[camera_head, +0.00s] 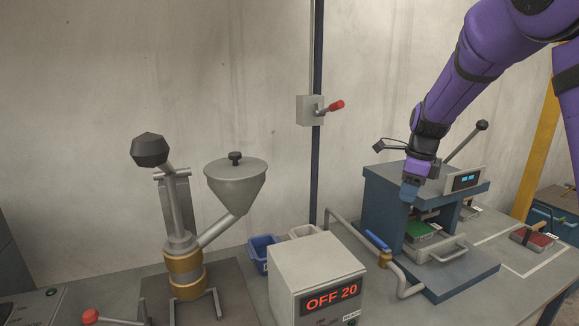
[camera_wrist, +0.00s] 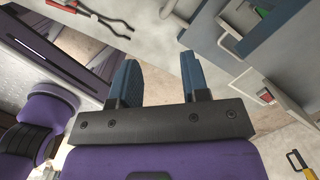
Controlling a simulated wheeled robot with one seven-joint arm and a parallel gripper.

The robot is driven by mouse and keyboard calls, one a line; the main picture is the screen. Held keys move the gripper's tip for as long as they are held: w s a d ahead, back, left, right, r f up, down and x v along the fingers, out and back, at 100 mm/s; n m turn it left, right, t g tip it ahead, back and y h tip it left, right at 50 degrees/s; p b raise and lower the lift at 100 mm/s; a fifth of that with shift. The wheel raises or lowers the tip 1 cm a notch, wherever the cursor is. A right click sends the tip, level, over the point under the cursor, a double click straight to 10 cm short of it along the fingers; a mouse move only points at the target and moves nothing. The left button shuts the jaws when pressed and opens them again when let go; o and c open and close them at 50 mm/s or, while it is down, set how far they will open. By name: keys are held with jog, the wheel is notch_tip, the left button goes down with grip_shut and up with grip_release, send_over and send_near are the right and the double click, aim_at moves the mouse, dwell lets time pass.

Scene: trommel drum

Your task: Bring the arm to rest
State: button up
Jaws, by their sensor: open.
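My purple arm comes in from the upper right in the head view, and my gripper (camera_head: 409,190) points down in front of the blue press (camera_head: 380,196). In the wrist view my gripper (camera_wrist: 160,75) shows two blue fingers set apart with nothing between them. The jaws are open and empty. In the head view the gripper covers part of the press frame. I cannot tell how far the fingertips are from it.
The press has a raised black-knobbed lever (camera_head: 463,143) and a green piece (camera_head: 420,231) inside. A grey box with a red display (camera_head: 318,284) and a hopper machine (camera_head: 235,185) stand left. A red-handled switch (camera_head: 312,109) sits on a post. Pliers (camera_wrist: 90,15) show in the wrist view.

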jog(key=s+d+r+n+t+y, duration=0.1)
jog(key=s+r+n, duration=0.45)
jog(key=s, duration=0.35)
jog(key=s+r+n+t, duration=0.1)
jog(key=s+r+n, duration=0.5)
jog(key=s, duration=0.4)
jog(key=s+n+t+h, duration=0.2)
jog(key=s+n, duration=0.9)
jog(key=s, duration=0.5)
jog(key=shift+a+f+n, duration=0.3)
jog(key=shift+f+n, duration=0.05)
jog(key=shift+f, duration=0.05)
